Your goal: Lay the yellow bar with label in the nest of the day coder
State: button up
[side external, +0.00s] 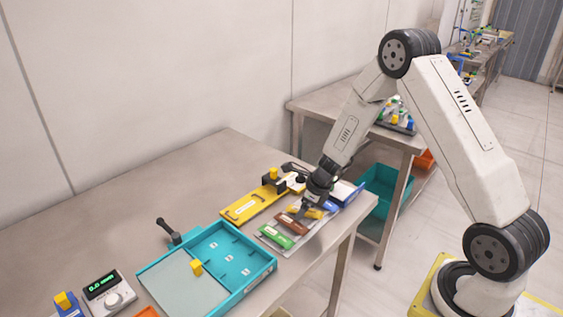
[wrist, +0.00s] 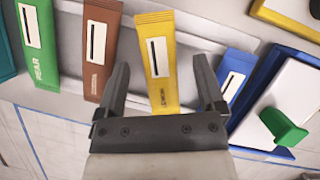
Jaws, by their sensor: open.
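The yellow bar with a white label (wrist: 160,62) lies in a row of coloured bars on a pale grey tray; it also shows in the side view (side external: 313,213), partly hidden by my gripper. My gripper (wrist: 161,72) is open, one finger on each side of the yellow bar with a gap to both. In the side view my gripper (side external: 304,208) points down at the row. I cannot tell its exact height over the bar. A yellow fixture with a pale strip and a dark post (side external: 247,207), possibly the day coder, lies just left of the row.
Brown (wrist: 103,50), green (wrist: 35,45) and blue (wrist: 233,78) bars flank the yellow one. A teal tray (side external: 262,274) with a small yellow block, and a box with a green display (side external: 104,287), stand nearer the front. The back left of the table is clear.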

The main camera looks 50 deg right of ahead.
jog(key=shift+f, duration=0.25)
dwell(0.4)
grip_shut()
